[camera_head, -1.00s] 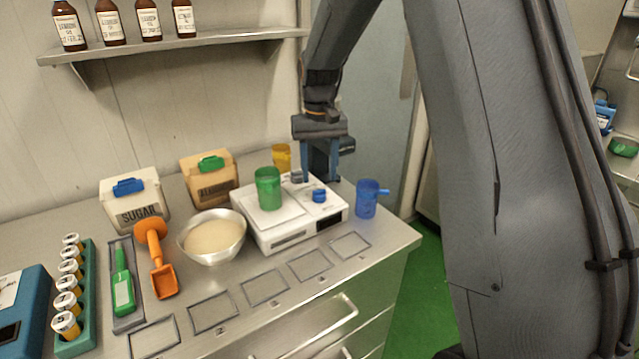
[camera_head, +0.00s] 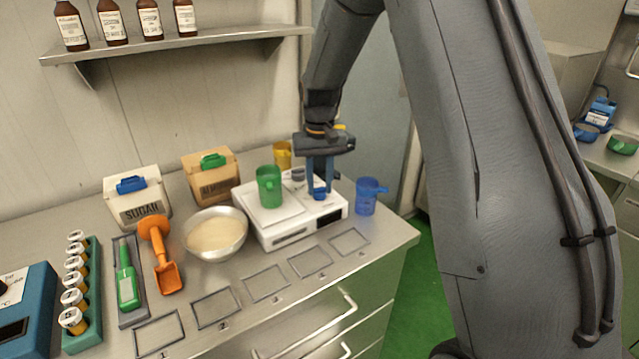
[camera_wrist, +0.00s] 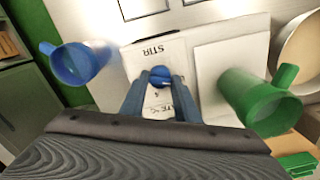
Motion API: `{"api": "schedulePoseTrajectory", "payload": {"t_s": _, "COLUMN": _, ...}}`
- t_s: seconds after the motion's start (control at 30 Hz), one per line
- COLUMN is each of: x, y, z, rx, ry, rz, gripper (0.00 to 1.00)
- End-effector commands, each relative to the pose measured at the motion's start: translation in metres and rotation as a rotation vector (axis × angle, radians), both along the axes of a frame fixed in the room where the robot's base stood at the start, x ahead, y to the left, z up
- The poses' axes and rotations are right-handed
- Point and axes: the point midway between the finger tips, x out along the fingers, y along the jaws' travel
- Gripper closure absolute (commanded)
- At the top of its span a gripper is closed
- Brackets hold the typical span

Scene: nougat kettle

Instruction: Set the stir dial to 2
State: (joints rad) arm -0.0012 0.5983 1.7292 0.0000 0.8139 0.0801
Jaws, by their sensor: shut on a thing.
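The stir dial is a small blue knob (camera_wrist: 160,76) on the white stirrer base (camera_head: 275,236). In the wrist view, the word STIR shows upside down beside it, and the digit 4 shows close to it; the other marks are partly covered. My gripper (camera_head: 319,191) points straight down over the right part of the base. It is shut on the blue dial, with one finger on each side. The dial (camera_head: 319,195) is mostly hidden by the fingers in the head view. I cannot read its setting.
A green beaker (camera_head: 269,187) stands on the base's plate, left of my gripper. A blue beaker (camera_head: 366,197) stands close on the right and a yellow one (camera_head: 281,155) behind. A metal bowl (camera_head: 214,232) stands left. Outlined squares along the counter's front are empty.

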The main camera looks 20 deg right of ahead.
Motion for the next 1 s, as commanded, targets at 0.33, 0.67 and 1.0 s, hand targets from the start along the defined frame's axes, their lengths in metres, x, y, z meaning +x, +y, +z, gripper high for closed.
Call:
{"api": "schedulePoseTrajectory", "payload": {"t_s": 0.33, "x": 0.0002, "y": 0.0000, "z": 0.0006, "rx": 0.000, "ry": 0.000, "rz": -0.088, "gripper": 0.94}}
{"api": "schedulePoseTrajectory", "payload": {"t_s": 0.67, "x": 0.0006, "y": 0.0000, "z": 0.0009, "rx": 0.000, "ry": -0.001, "rz": -0.345, "gripper": 0.94}}
{"api": "schedulePoseTrajectory", "payload": {"t_s": 1.0, "x": 0.0008, "y": -0.0001, "z": 0.0013, "rx": 0.000, "ry": -0.001, "rz": -0.609, "gripper": 0.94}}
